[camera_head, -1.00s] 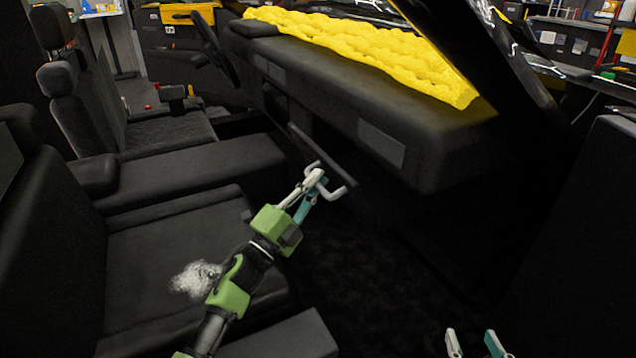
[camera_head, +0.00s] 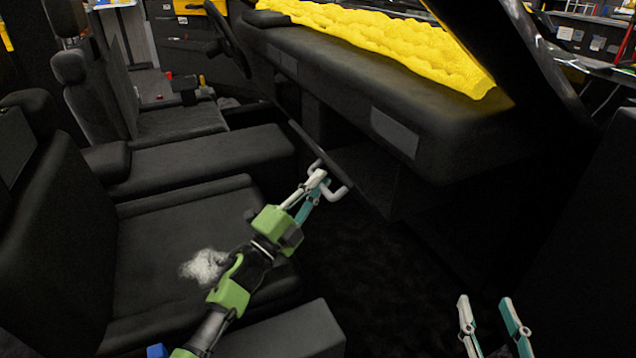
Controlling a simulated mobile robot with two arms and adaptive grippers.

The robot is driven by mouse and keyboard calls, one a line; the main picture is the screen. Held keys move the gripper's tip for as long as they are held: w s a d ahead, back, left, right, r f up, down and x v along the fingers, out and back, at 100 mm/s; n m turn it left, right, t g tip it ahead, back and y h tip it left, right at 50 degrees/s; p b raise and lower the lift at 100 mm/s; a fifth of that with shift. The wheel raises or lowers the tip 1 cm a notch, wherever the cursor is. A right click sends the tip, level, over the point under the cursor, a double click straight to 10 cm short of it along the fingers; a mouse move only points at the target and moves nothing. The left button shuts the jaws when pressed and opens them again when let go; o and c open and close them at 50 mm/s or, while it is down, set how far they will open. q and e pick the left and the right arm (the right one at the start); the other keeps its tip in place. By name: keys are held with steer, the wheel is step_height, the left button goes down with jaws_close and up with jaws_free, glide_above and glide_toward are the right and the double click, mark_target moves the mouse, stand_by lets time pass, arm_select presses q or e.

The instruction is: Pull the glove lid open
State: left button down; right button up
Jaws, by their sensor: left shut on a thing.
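The glove lid (camera_head: 358,182) is a dark panel under the dashboard. It stands out from the dash, with a dark opening showing behind it. A pale U-shaped handle (camera_head: 338,193) is on the lid's front. My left gripper (camera_head: 317,181) is shut on this handle; its fingertips hide part of it. My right gripper (camera_head: 489,305) is at the lower right edge of the picture. Its two fingers are apart with nothing between them, away from the lid.
The black dashboard (camera_head: 440,130) carries a bumpy yellow cover (camera_head: 390,35). A black seat (camera_head: 170,235) with a whitish patch (camera_head: 205,265) lies left of and beneath my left arm. The dark footwell floor (camera_head: 370,280) between the grippers looks clear.

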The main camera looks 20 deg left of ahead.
arm_select(q)
steer(key=shift+d+f, duration=0.1)
steer(key=shift+f, duration=0.1)
steer(key=c, duration=2.1)
jaws_free()
steer(key=shift+w, duration=0.1)
steer(key=shift+r, duration=0.15)
